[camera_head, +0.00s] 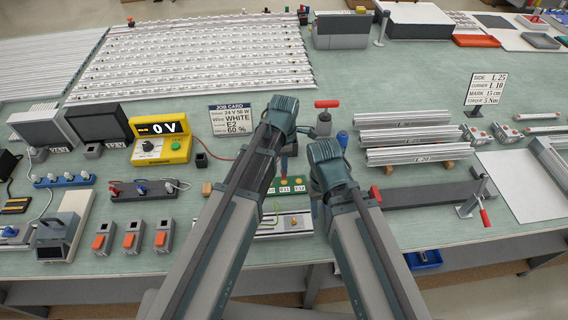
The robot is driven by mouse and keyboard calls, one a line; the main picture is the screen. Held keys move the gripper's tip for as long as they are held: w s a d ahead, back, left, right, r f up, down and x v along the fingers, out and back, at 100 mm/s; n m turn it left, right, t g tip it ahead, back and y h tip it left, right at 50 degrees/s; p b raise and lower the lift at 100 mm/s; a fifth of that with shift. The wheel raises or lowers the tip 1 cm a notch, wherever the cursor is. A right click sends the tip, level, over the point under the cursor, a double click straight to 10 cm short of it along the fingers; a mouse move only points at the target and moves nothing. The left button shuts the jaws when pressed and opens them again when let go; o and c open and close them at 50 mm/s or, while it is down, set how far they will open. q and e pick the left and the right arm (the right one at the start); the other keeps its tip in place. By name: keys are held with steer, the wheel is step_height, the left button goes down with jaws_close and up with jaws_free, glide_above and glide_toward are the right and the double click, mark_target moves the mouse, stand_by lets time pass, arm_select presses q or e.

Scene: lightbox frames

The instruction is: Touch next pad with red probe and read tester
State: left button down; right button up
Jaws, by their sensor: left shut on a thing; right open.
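The yellow tester (162,148) stands left of centre, its dark display reading 0 V. A thin red lead runs from it toward my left gripper (286,160). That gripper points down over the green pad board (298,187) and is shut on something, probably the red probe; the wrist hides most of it. I cannot tell whether the tip touches a pad. The board carries small white labels, and my arms cover parts of it. My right gripper (318,193) is open just right of the board, its fingers mostly hidden by its wrist.
A red-handled tool (325,118) and a blue-handled item (342,138) stand behind the grippers. Aluminium profiles (405,135) lie to the right, near a dark bar with a red-handled clamp (477,205). Red-buttoned units (132,238) stand front left.

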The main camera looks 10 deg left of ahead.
arm_select(q)
steer(key=shift+r+p, duration=1.9)
steer(key=shift+r, duration=0.3)
steer(key=shift+f, duration=0.1)
steer(key=shift+a, duration=0.1)
